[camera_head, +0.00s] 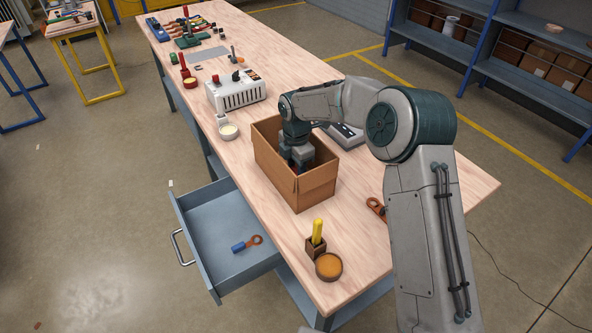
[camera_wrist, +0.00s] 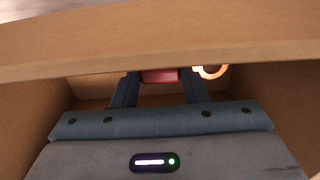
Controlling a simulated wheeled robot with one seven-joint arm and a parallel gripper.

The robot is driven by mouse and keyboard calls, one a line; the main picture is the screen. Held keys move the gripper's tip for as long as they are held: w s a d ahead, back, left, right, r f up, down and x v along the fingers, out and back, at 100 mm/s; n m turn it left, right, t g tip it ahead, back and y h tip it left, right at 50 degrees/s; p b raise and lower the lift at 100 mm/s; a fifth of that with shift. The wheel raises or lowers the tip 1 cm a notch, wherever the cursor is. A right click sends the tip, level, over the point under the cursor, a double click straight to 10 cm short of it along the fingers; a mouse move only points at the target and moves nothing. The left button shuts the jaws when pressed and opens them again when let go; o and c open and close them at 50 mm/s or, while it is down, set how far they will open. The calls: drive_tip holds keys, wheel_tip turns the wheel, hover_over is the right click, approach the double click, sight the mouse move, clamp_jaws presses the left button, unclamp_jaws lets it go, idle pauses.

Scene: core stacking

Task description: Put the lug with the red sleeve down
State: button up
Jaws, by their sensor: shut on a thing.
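My gripper (camera_head: 298,160) reaches down into an open cardboard box (camera_head: 313,190) on the workbench. In the wrist view, my gripper (camera_wrist: 160,82) is shut on the lug with the red sleeve (camera_wrist: 160,76). The red sleeve lies between the two fingers, and the lug's copper ring (camera_wrist: 210,71) sticks out to the right. The box wall (camera_wrist: 150,40) crosses the view in front of the fingers. The lug's lower side is hidden, so I cannot tell whether it touches the box floor.
A lug with a blue sleeve (camera_head: 240,247) lies in the open drawer (camera_head: 212,222). Another orange lug (camera_head: 375,206) lies on the workbench (camera_head: 262,238) beside my arm. A holder with a yellow item (camera_head: 317,232) and a round orange dish (camera_head: 328,267) stand near the front. A grey-white device (camera_head: 236,92) stands behind the box.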

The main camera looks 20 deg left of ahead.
drive_tip(key=shift+f, duration=1)
drive_tip(key=shift+f, duration=0.1)
drive_tip(key=shift+f, duration=0.15)
drive_tip(key=o, duration=1)
